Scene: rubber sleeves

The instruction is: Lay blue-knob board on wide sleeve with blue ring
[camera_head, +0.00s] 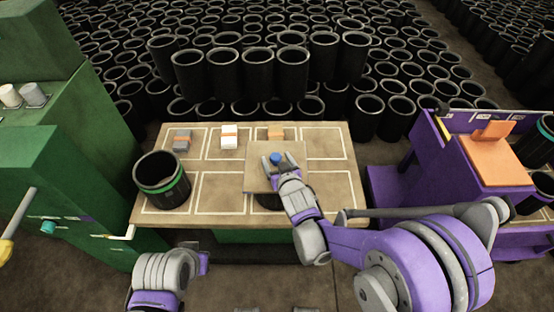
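A square tan board (257,183) with a blue knob (276,158) lies level over the middle front of the work table. A black sleeve (268,201) shows partly under the board's front edge; the board hides its top, and I see no blue ring. I cannot tell whether the board touches the sleeve. My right gripper (283,164) is at the knob, over the board; whether its fingers grip the knob is unclear. Another black sleeve with a green ring (163,186) stands upright at the table's left. My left gripper (204,262) is low, in front of the table; its fingers are unclear.
The table (334,208) has white-outlined cells. A grey block (182,140), a white block (229,138) and an orange-tan block (275,132) sit along its back. A green machine (70,190) stands left, a purple cart (450,160) right. Many black sleeves (243,74) fill the background.

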